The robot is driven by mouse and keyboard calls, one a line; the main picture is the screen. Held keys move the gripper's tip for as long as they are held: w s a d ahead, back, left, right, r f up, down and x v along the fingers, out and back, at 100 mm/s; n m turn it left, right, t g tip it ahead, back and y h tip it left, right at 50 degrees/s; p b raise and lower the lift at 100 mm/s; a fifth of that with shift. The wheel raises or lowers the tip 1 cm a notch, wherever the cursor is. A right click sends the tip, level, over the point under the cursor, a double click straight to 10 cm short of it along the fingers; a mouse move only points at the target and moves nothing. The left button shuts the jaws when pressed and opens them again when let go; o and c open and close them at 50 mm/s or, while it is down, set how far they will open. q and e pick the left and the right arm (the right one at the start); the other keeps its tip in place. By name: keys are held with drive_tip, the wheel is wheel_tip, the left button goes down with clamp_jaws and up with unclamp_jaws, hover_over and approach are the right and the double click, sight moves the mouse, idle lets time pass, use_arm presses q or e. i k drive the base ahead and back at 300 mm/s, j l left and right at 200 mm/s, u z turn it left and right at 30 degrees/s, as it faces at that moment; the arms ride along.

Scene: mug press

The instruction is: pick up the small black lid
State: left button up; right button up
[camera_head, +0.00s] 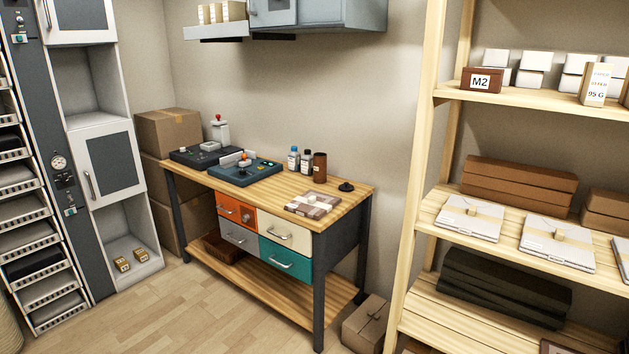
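A small black lid (346,187) lies on the right end of the wooden workbench (262,195), close to the wall. It is a low dark disc with a small raised knob. A brown cylinder (320,167) stands to its left. Neither of my grippers shows in the head view.
Bottles (293,159), a flat package (313,205) and two dark press-like devices (245,171) share the benchtop. A wooden shelf rack (416,180) stands to the right, a cardboard box (366,323) by the bench. Floor (215,315) is clear at front left.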

sight(347, 187)
drive_tip(key=i+u, duration=0.25)
drive_tip(key=i, duration=0.4)
drive_tip(key=i+u, duration=0.3)
drive_tip(key=i, duration=0.4)
drive_tip(key=i+j, duration=0.1)
drive_tip(key=i, duration=0.55)
drive_tip(key=i+j, duration=0.1)
drive_tip(key=i, duration=0.6)
drive_tip(key=i+z, duration=0.1)
drive_tip(key=z, duration=0.85)
drive_tip(key=i+z, duration=0.15)
drive_tip(key=z, duration=1.8)
